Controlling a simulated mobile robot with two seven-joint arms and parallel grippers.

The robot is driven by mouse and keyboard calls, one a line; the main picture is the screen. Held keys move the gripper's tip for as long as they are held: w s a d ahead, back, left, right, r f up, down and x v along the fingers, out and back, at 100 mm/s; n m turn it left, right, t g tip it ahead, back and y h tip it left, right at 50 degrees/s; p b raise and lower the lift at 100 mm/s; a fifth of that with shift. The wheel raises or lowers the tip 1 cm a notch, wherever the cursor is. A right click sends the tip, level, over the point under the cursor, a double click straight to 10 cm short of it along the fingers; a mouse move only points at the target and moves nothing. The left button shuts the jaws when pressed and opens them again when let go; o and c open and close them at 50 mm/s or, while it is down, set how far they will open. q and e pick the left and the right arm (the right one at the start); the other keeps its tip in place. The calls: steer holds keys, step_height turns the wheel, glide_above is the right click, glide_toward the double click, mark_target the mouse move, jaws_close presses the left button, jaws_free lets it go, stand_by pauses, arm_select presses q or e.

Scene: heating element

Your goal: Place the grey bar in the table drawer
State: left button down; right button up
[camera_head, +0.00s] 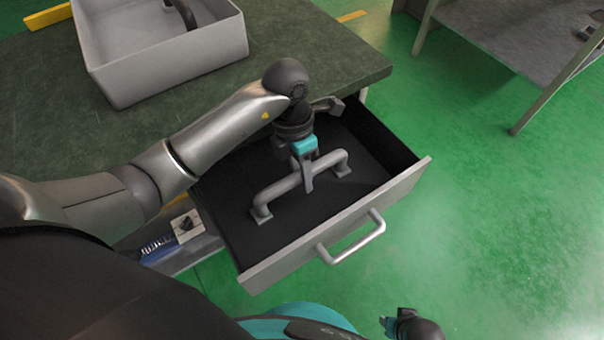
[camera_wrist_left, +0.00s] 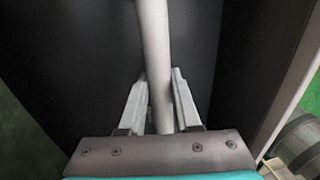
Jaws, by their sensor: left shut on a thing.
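The grey bar (camera_head: 277,192), a bent handle shape with a foot at each end, is inside the open table drawer (camera_head: 345,215). Its feet are at or just above the dark drawer floor; I cannot tell if they touch. My left gripper (camera_head: 307,182) reaches down into the drawer and is shut on the middle of the bar. In the left wrist view the bar (camera_wrist_left: 154,60) runs lengthwise between the two fingers (camera_wrist_left: 158,105). Part of my right arm's end (camera_head: 400,324) shows at the bottom edge; its fingers cannot be made out.
The drawer front has a light handle (camera_head: 352,238) and faces the lower right. A grey open bin (camera_head: 165,60) stands on the dark green table top (camera_head: 320,50). A small block with a blue spring (camera_head: 185,226) is left of the drawer. Another table (camera_head: 520,35) stands at upper right.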

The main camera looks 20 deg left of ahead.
arm_select(q)
steer(key=c, duration=1)
jaws_free()
steer(key=shift+f, duration=0.1)
steer(key=o, duration=0.4)
arm_select(e)
steer(key=shift+w+r, duration=0.1)
steer(key=shift+r, duration=0.05)
arm_select(q)
steer(key=shift+r, duration=0.45)
step_height(320, 180, up, 11)
steer(key=w+a+p, duration=0.1)
steer(key=p, duration=0.3)
steer(key=shift+w+a, duration=0.2)
steer(key=shift+a, duration=0.2)
arm_select(e)
steer(key=s+d+f, duration=0.4)
steer(key=s+d, duration=0.1)
steer(key=s, duration=0.1)
steer(key=shift+s+f, duration=0.25)
steer(key=shift+f, duration=0.15)
